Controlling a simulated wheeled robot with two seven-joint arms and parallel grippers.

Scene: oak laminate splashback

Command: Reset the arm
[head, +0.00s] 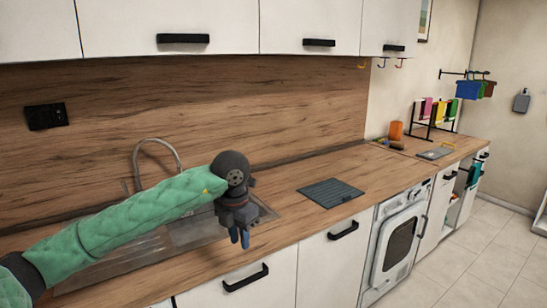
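My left arm, in a green quilted sleeve, comes in from the lower left of the head view and reaches over the sink. My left gripper (240,238) hangs from the dark wrist and points down near the counter's front edge. Its blue fingertips sit close together, and I cannot tell if there is a gap between them. I see no object in it. My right gripper is not in view.
The sink (190,233) and its curved faucet (150,142) lie behind and below my arm. A dark ribbed mat (331,192) lies on the wooden counter (375,170) to the right. An orange container (396,131) stands farther back. White upper cabinets (165,18) overhang the counter.

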